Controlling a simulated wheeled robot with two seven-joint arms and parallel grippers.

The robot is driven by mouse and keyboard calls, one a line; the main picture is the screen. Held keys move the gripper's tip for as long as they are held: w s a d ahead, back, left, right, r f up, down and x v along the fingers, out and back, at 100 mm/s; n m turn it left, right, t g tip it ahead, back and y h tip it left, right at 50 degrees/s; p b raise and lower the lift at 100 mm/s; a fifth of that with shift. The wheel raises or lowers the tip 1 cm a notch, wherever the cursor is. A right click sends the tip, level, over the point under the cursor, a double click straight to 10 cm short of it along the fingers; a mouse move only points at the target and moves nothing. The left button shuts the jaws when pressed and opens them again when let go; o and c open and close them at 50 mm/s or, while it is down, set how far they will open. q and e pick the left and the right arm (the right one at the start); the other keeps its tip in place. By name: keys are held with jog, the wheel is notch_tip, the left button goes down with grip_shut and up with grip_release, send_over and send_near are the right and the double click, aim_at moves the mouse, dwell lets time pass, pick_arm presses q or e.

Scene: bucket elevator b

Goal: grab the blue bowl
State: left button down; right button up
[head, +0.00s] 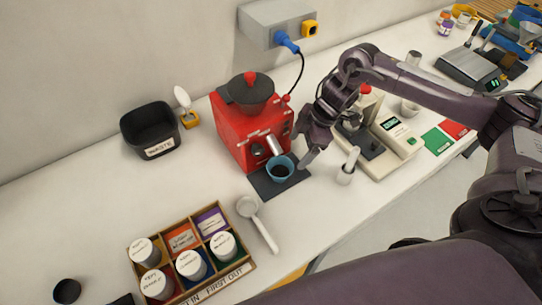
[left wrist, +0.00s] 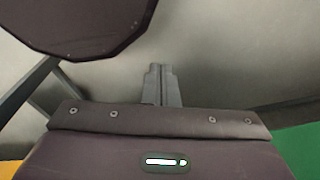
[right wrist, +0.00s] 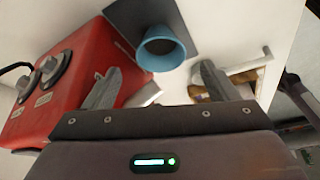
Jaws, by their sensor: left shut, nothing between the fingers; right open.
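The blue bowl (head: 281,168) stands upright on a dark mat (head: 262,184) in front of the red grinder (head: 252,128). It has a dark inside. In the right wrist view the blue bowl (right wrist: 162,50) lies ahead of the fingertips, roughly between them. My right gripper (head: 308,150) is open and empty, just right of the bowl and apart from it. Its two fingers also show in the right wrist view (right wrist: 155,82). My left gripper (left wrist: 162,72) is shut and empty in the left wrist view, away from the table objects. The head view does not show it.
A wooden box of labelled jars (head: 225,290) is at the front left. A black waste bin (head: 150,130) stands at the wall. A white scale-like machine (head: 395,135) and small metal cup (head: 346,174) are right of the gripper.

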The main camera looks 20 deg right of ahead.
aim_at(283, 175)
jog(key=shift+a+p+x, duration=0.25)
jog(key=shift+p+x, duration=0.5)
jog(key=shift+x, duration=0.5)
jog(key=shift+w+a+f+p, duration=0.1)
jog(key=shift+a+f+p, duration=0.55)
jog(key=shift+a+p, duration=0.3)
jog(key=shift+w+x, duration=0.2)
jog(key=shift+x, duration=0.95)
jog(key=shift+f, duration=0.25)
jog(key=c, duration=0.9)
pick_arm(q)
jog(key=s+r, duration=0.2)
jog(key=r, duration=0.1)
jog(key=shift+a+r, duration=0.1)
jog(key=shift+r, duration=0.15)
